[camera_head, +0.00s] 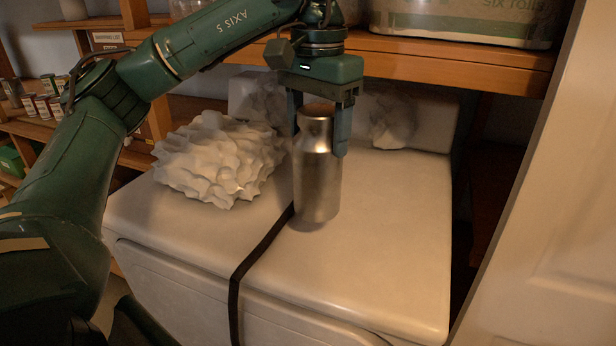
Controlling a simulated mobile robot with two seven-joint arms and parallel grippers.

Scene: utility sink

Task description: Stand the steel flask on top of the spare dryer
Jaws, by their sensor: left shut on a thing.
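The steel flask (317,180) is upright on or just over the top of the white dryer (395,230); I cannot tell for certain whether its base touches. My left gripper (322,130) comes down from above and is shut on the flask near its neck and shoulder, one finger on each side. The back of the flask is hidden. My right gripper is not in view.
A white crumpled bundle (220,160) lies on the dryer left of the flask. A dark strap (256,252) runs across the top and down the front. A wooden shelf (450,58) overhangs the back. The dryer top is clear on the right.

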